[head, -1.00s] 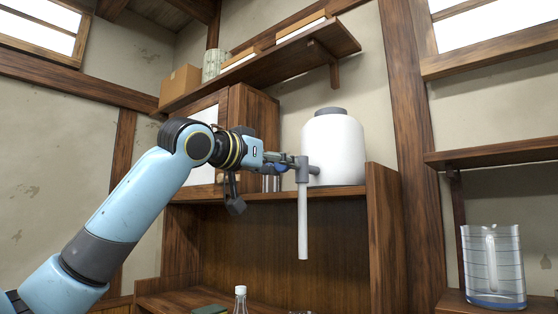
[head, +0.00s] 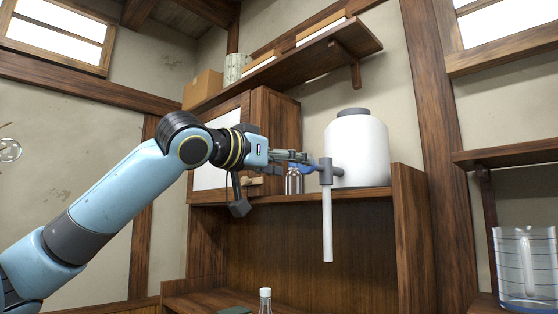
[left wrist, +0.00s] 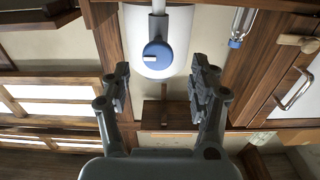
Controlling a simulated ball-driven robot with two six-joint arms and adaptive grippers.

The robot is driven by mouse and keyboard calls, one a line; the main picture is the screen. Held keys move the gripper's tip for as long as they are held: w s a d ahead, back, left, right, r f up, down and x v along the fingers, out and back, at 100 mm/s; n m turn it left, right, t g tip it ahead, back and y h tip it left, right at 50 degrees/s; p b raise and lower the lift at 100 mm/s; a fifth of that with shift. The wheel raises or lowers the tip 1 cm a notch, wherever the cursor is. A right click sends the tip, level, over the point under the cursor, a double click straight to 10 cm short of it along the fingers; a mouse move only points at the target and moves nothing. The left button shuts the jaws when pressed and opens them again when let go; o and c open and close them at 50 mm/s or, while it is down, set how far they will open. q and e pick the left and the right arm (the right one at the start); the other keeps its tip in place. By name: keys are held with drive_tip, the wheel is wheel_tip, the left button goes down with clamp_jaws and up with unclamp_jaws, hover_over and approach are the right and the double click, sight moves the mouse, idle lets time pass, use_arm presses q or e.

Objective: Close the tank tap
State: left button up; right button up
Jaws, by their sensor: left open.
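The white tank (head: 357,152) with a grey cap stands on the wooden shelf. Its grey tap (head: 326,172) has a long pale spout (head: 327,225) hanging down. The tap's round blue knob (left wrist: 157,55) carries a white bar lying crosswise in the left wrist view. My left gripper (head: 305,156) is level with the tap, just left of it. In the left wrist view its fingers (left wrist: 160,78) are open and empty, with the knob between and beyond them. I cannot tell the exact gap to the knob. My right gripper is out of view.
A glass bottle (head: 293,180) stands on the shelf just left of the tap. A wall cabinet (head: 274,130) is behind my left arm. An upper shelf (head: 290,65) runs overhead. A measuring jug (head: 526,268) stands at right and a bottle (head: 265,300) below.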

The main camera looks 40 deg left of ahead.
use_arm(q)
drive_tip(key=shift+s, duration=1.55)
